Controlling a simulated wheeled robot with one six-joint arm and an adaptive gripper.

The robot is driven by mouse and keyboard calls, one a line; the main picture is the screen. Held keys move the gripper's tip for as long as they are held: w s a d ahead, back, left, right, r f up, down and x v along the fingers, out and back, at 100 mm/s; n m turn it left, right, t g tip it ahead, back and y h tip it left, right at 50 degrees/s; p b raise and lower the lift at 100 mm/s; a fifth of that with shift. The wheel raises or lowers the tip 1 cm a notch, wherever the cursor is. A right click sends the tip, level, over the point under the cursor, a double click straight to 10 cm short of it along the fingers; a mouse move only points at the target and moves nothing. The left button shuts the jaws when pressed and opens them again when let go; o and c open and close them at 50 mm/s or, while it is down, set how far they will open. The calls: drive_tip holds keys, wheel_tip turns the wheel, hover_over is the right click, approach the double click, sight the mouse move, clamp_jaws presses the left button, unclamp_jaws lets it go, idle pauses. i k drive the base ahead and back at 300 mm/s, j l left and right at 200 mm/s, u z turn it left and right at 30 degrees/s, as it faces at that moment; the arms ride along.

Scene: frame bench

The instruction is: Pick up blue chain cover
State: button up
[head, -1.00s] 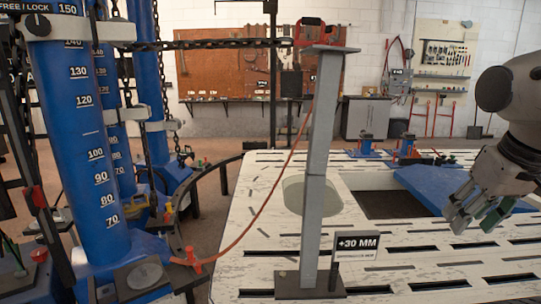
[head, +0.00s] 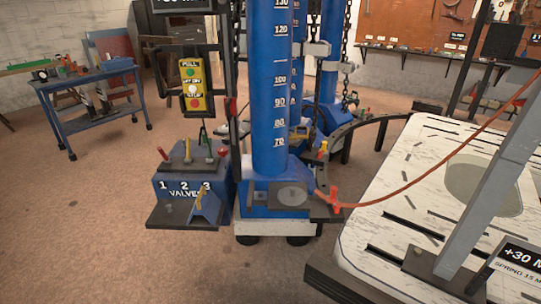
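No part is clearly marked as the chain cover, and I cannot tell for sure which it is. A small blue folded piece (head: 207,208) sits on the dark front ledge of the blue valve box, with a yellow lever-like part beside it. Dark chain (head: 343,45) hangs behind the tall blue post (head: 269,100), which has white height numbers. My gripper is outside this view.
The blue valve box (head: 165,207) has several levers on top. A yellow control box (head: 194,86) hangs above it. The white slotted bench (head: 400,205) fills the right, with a red hose (head: 430,178) crossing over it. A blue cart (head: 95,100) stands back left. Open floor lies front left.

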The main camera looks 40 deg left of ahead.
sight(207, 205)
drive_tip(key=u, duration=2.05)
drive_tip(key=k+l+z, duration=0.15)
drive_tip(key=z, duration=0.25)
drive_tip(key=k+l+z, duration=0.1)
drive_tip(key=z, duration=0.3)
drive_tip(key=l+z, duration=0.35)
drive_tip(key=k+l+z, duration=0.1)
drive_tip(key=z, duration=0.3)
drive_tip(key=u, duration=1.7)
drive_tip(key=i+l+u, duration=0.1)
drive_tip(key=i, duration=0.5)
drive_tip(key=i+l, duration=0.2)
drive_tip(key=i, duration=0.35)
drive_tip(key=i+j+u, duration=0.05)
